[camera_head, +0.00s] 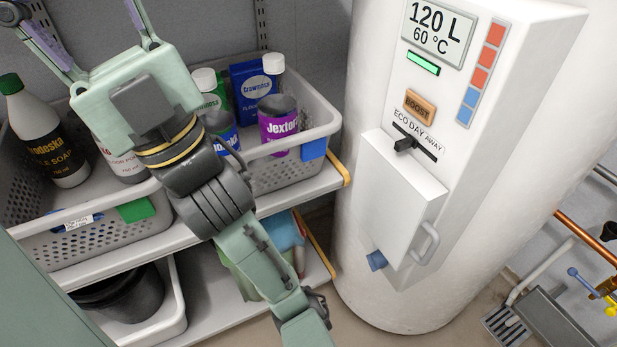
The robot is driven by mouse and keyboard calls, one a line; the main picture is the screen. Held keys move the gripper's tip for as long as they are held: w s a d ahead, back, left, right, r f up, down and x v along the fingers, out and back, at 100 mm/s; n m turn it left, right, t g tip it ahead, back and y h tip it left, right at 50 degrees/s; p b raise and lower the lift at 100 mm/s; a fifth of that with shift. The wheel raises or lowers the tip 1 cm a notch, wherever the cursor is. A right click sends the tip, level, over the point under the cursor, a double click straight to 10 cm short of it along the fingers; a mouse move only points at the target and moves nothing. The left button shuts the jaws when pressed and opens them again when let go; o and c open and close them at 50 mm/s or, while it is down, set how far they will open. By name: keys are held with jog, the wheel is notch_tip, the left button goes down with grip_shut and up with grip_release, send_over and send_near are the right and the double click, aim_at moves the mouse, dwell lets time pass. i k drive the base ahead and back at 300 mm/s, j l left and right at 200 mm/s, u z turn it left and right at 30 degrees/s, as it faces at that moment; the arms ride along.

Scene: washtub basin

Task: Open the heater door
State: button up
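The water heater (365,100) is a tall white cylinder with a boxy front at the right of the head view. Its white door (393,190) sits low on that front, below the slider, and looks shut. A grey loop handle (427,242) is on the door's right side. My gripper (80,15) is at the upper left, in front of the shelf, well away from the door and handle. Its two fingers are spread wide apart. Their tips run out of the frame at the top, and no held thing shows.
A shelf (262,208) with grey baskets (275,176) of bottles and boxes stands left of the heater. A copper pipe (585,240) and a grey metal basin (555,318) are at the right. Some floor shows before the heater.

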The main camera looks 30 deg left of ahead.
aim_at(395, 199)
jog(key=u, duration=0.35)
jog(key=k+j+z, duration=0.2)
jog(key=k+j, duration=0.75)
jog(key=j, duration=0.15)
jog(key=i+z, duration=0.05)
